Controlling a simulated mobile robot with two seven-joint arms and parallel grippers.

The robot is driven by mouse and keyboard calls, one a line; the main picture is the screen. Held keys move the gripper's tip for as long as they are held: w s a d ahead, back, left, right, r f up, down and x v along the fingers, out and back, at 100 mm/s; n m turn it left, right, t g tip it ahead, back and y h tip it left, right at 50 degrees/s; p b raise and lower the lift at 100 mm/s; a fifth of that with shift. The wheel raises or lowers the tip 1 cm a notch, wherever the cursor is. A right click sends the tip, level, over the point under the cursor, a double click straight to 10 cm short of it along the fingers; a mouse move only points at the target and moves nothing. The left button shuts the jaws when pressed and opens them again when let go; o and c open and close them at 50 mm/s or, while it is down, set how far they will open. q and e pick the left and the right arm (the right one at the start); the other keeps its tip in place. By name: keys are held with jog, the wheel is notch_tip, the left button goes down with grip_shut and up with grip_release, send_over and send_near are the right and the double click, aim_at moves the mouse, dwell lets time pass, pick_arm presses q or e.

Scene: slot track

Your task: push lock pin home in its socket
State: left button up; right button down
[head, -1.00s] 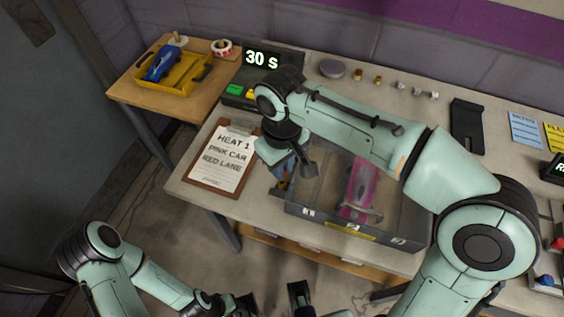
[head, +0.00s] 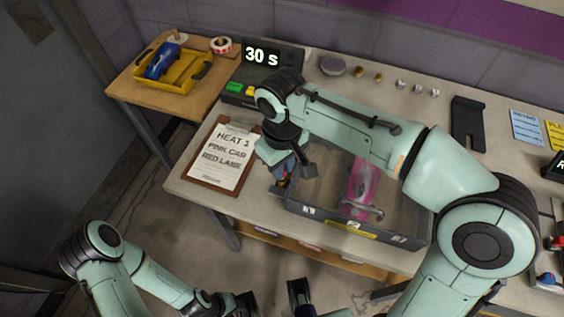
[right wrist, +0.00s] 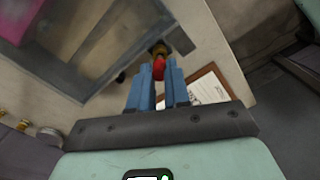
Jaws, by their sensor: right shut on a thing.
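In the right wrist view, my right gripper (right wrist: 159,82) has its two blue fingers closed on the red knob of the lock pin (right wrist: 159,68). A brass-coloured fitting (right wrist: 158,48), likely the socket, lies directly beyond the knob. I cannot tell how deep the pin sits. In the head view, my right gripper (head: 282,174) is at the left end of the grey box (head: 330,226), and its own fingers and wrist mostly hide the pin. A pink car (head: 360,185) is in the box. My left gripper (head: 272,303) is at the bottom edge, partly cut off.
A clipboard (head: 220,157) lies left of the box on the workbench. A timer (head: 262,58) reading "30 S" stands behind it. A yellow tray (head: 185,82) with a blue car (head: 163,62) is on a side table. Small metal parts (head: 418,90) and a dark slotted plate (head: 467,125) lie at the back.

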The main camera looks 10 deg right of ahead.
jog(key=shift+f+b, duration=0.5)
jog(key=shift+f, duration=0.25)
jog(key=c, duration=1)
grip_release()
notch_tip(320, 180, up, 14)
jog(key=p, duration=0.3)
jog(key=shift+f+p, duration=0.25)
jog(key=shift+p, duration=0.1)
